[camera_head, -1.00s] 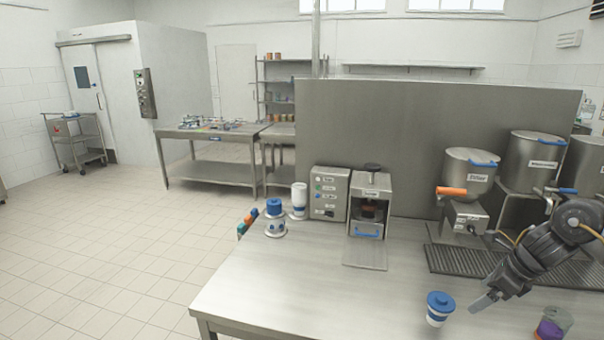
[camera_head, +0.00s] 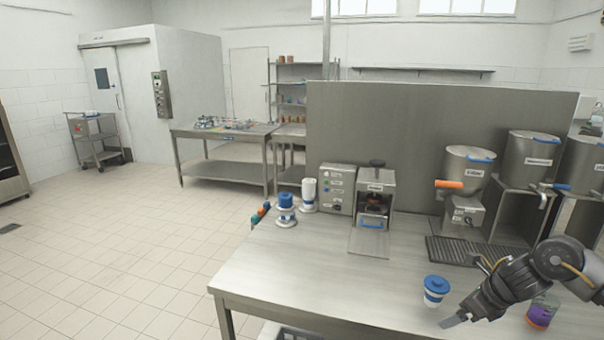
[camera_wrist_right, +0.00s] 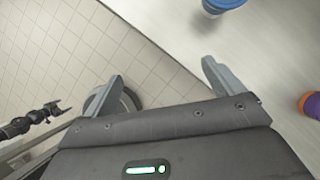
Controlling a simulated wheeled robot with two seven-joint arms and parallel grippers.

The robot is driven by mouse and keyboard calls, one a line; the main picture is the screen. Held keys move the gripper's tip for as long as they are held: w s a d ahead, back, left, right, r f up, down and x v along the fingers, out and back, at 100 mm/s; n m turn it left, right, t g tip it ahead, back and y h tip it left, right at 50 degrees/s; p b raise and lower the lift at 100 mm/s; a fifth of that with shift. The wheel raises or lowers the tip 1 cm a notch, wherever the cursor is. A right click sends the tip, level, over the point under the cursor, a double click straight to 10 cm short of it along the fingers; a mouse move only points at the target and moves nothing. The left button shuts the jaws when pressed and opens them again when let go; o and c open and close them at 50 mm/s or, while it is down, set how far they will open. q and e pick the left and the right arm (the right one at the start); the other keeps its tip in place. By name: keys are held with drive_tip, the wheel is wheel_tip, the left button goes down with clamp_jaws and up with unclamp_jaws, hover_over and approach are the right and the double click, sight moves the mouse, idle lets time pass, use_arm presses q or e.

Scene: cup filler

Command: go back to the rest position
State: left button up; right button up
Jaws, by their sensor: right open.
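My right gripper (camera_head: 453,321) is open and empty in the head view, low at the right, in front of the blue-lidded cup. In the right wrist view its two fingers (camera_wrist_right: 165,78) stand wide apart, with floor and the table edge behind them. The white cup with a blue lid (camera_head: 436,291) stands upright on the table; part of it shows at the top of the wrist view (camera_wrist_right: 222,5). What looks like my left gripper (camera_wrist_right: 52,107) shows small and dark at the left of the wrist view; its jaws are unclear. It is outside the head view.
A purple and orange container (camera_head: 539,316) stands by my right forearm. The steel table (camera_head: 330,270) has free room at its left front. The sealing machine (camera_head: 374,205), a blue-topped dispenser (camera_head: 286,210), and steel pots (camera_head: 470,167) on stands with a drip grate line the back.

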drive_tip(key=s+a+f+m+t+y, duration=0.15)
drive_tip(key=a+f+m, duration=0.4)
drive_tip(key=a, duration=0.55)
drive_tip(key=s+a+f+m+t, duration=0.25)
drive_tip(key=a+f+m, duration=0.3)
drive_tip(key=a, duration=0.55)
drive_tip(key=s+a+m, duration=0.2)
drive_tip(key=s+m, duration=0.5)
drive_tip(key=m, duration=0.2)
drive_tip(key=s+d+f+m+g+h, duration=0.2)
drive_tip(key=s+m, duration=0.5)
drive_tip(key=s, duration=0.1)
drive_tip(key=s+d+f+m+g+h, duration=0.1)
drive_tip(key=s+d+f+m+g, duration=0.1)
drive_tip(key=s+m, duration=0.45)
drive_tip(key=s+d+f+m+g+h, duration=0.1)
drive_tip(key=s+d+f+m+h, duration=0.15)
drive_tip(key=s+m, duration=0.55)
wheel_tip(320, 180, down, 24)
drive_tip(key=s+n+g+y, duration=0.1)
drive_tip(key=s+n+g, duration=0.1)
drive_tip(key=s+d+f, duration=0.2)
drive_tip(key=s+f, duration=1.4)
drive_tip(key=shift+d+f+g, duration=0.15)
drive_tip(key=shift+d+g, duration=0.25)
